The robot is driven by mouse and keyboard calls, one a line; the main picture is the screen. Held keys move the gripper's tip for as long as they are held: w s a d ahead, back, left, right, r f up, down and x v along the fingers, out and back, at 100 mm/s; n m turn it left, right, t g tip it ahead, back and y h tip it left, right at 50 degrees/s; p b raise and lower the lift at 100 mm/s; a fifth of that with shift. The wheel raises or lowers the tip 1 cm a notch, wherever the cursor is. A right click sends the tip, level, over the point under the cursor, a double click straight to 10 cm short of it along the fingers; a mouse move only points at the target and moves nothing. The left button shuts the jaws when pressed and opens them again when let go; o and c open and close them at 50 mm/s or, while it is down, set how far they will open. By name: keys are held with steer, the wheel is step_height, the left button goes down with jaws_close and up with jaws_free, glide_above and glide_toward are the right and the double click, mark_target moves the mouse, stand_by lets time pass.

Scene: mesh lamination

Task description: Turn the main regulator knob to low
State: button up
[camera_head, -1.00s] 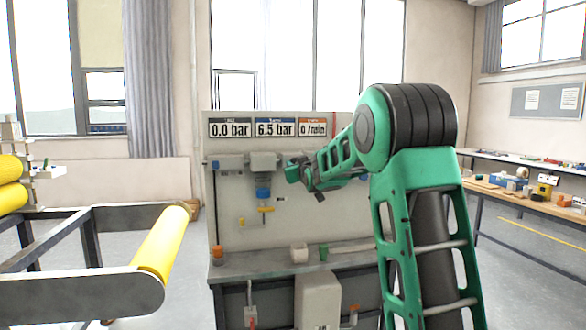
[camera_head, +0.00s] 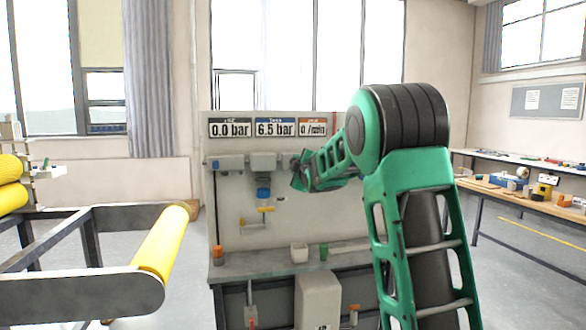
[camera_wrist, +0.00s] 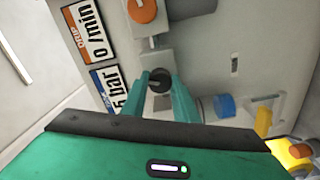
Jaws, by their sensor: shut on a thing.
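In the wrist view a dark round knob (camera_wrist: 159,79) on the grey panel sits between the green fingertips of my gripper (camera_wrist: 160,84), which is shut on it. I take it as the main regulator knob; its markings are too small to read. In the head view my gripper (camera_head: 299,170) is at the panel, right of the grey regulator block (camera_head: 263,161), and the knob is hidden behind it. The blue-labelled display (camera_head: 275,128) reads 6.5 bar.
Other displays read 0.0 bar (camera_head: 230,128) and 0 /min (camera_head: 313,128). An orange knob (camera_wrist: 142,9) is near my gripper. A blue bowl (camera_head: 264,193) hangs below the block.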

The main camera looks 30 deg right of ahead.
steer(key=shift+a+f+n, duration=0.15)
steer(key=shift+f+n, duration=0.1)
steer(key=shift+n, duration=0.75)
steer(key=shift+a+f+n, duration=0.1)
steer(key=shift+f+n, duration=0.1)
steer(key=shift+n, duration=0.8)
steer(key=o, duration=1.1)
steer(key=shift+w, duration=0.1)
steer(key=shift+c, duration=0.2)
steer(key=v, duration=1)
steer(key=shift+s+r, duration=0.25)
steer(key=shift+s, duration=0.1)
